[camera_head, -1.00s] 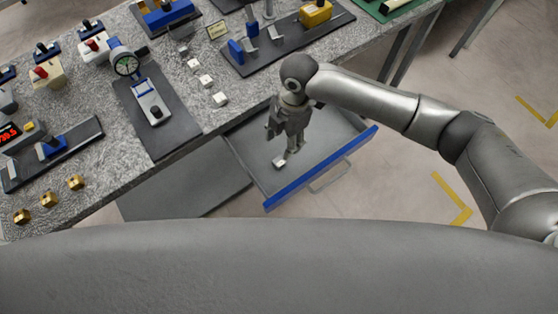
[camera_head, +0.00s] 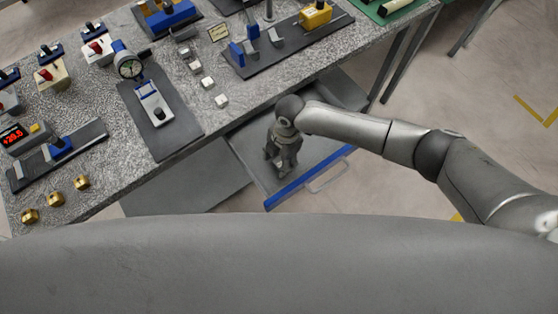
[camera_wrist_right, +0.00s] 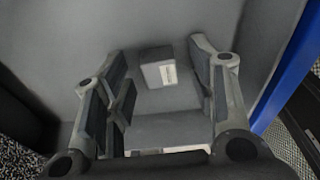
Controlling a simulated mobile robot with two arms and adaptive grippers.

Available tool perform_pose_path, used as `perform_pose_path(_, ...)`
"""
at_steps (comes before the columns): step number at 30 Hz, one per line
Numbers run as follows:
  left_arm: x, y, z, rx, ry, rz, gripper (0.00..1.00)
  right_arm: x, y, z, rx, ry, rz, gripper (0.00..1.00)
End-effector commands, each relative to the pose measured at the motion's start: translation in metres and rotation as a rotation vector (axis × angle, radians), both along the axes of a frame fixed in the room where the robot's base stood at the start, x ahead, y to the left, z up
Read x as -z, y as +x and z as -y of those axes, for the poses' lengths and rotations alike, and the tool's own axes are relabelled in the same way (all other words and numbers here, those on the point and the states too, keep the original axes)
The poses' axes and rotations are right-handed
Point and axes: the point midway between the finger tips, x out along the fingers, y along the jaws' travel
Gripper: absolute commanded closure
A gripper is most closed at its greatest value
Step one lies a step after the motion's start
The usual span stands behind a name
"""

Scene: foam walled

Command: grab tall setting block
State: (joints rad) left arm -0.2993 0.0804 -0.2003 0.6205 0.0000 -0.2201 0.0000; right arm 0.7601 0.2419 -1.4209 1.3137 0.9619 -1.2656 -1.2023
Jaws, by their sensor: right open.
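The fingers are spread to either side, with gaps to the block, so the gripper is open and empty. In the head view my right gripper (camera_head: 277,165) points down into the drawer (camera_head: 310,150) and hides the block. I cannot tell the block's height. My left gripper is not in view.
The drawer's blue front (camera_head: 300,183) is close beside the gripper; it also shows in the right wrist view (camera_wrist_right: 290,65). The stone bench top (camera_head: 90,150) overhangs the drawer's back. Several small white blocks (camera_head: 208,83), a dial gauge (camera_head: 129,65) and brass pieces (camera_head: 82,182) stand on it.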

Motion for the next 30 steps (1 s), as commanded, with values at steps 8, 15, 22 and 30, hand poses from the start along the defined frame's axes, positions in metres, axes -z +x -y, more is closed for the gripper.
perform_pose_path(8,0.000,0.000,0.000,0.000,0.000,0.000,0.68,0.000,0.000,0.000,0.000,0.000,0.000,0.69)
perform_pose_path(15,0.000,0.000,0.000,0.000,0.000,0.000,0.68,0.000,0.000,0.000,0.001,0.000,0.000,1.00)
perform_pose_path(22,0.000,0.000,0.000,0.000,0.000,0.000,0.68,-0.001,0.000,0.000,0.001,0.001,0.001,1.00)
perform_pose_path(30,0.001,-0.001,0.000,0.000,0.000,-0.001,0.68,-0.012,0.001,0.000,0.001,0.001,0.001,1.00)
